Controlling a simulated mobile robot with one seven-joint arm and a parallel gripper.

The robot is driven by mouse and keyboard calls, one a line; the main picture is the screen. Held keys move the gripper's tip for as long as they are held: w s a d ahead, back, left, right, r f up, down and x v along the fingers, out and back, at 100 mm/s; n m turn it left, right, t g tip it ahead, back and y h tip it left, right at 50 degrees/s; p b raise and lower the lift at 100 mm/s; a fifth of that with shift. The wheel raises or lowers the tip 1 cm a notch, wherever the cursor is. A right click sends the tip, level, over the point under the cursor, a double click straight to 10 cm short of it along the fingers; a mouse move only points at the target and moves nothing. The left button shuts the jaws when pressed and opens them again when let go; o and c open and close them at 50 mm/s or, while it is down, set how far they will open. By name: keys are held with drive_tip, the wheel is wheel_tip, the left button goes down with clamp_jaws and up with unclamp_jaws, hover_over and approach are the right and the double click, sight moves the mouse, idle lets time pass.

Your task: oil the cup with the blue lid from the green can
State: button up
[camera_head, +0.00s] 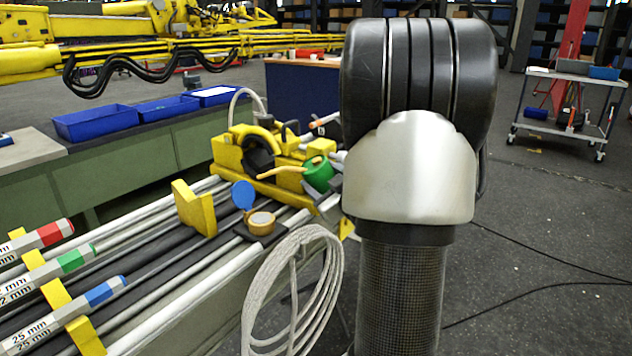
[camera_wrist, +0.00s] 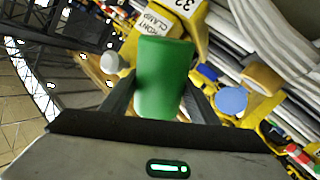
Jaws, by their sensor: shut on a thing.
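The green can (camera_head: 318,173) is held tilted, with its orange-yellow spout (camera_head: 280,172) pointing left. In the wrist view the can (camera_wrist: 165,72) sits between the two dark fingers of my gripper (camera_wrist: 161,96), which is shut on it. In the head view my arm hides most of the gripper. The brass-coloured cup (camera_head: 261,222) stands on the boom at lower left of the can. Its round blue lid (camera_head: 243,195) stands open beside it. The wrist view also shows the lid (camera_wrist: 230,100) and the cup (camera_wrist: 262,78), right of the can. The spout tip is apart from the cup.
A yellow block (camera_head: 195,208) and long grey tubes (camera_head: 150,235) lie left of the cup. A coiled white hose (camera_head: 293,290) hangs in front. Blue trays (camera_head: 97,122) stand on a green bench behind. A trolley (camera_head: 570,82) stands far right, on open floor.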

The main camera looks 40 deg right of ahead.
sight(322, 192)
drive_tip(key=shift+f+n+b, duration=0.5)
drive_tip(key=shift+n, duration=0.4)
drive_tip(key=shift+a+n, duration=0.15)
drive_tip(key=shift+n, duration=0.35)
drive_tip(key=shift+w+a+r+n+g+h+b, duration=0.1)
drive_tip(key=shift+a+r+n+g+h+b, duration=0.2)
drive_tip(key=shift+r+n, duration=0.4)
drive_tip(key=shift+w+a+r+n+g+h+b, duration=0.15)
drive_tip(key=shift+a+r+n+b, duration=0.15)
drive_tip(key=shift+r+n+b, duration=0.35)
drive_tip(key=shift+w+a+r+n+g+h+b, duration=0.1)
drive_tip(key=shift+a+r+n+h+b, duration=0.15)
drive_tip(key=shift+r+n, duration=0.45)
drive_tip(key=shift+r, duration=0.15)
drive_tip(key=f+m, duration=0.1)
drive_tip(key=f, duration=0.1)
drive_tip(key=d+f+m, duration=0.1)
drive_tip(key=f+m, duration=0.1)
drive_tip(key=f+m+y, duration=0.1)
drive_tip(key=f, duration=0.1)
drive_tip(key=shift+s+d+f+m+t+b, duration=0.2)
drive_tip(key=shift+s+d+m+t+b, duration=0.1)
drive_tip(key=shift+s+d+t, duration=0.1)
drive_tip(key=shift+d+f+m, duration=0.15)
drive_tip(key=shift+f+m, duration=0.3)
drive_tip(key=shift+f, duration=0.15)
drive_tip(key=shift+r, duration=0.15)
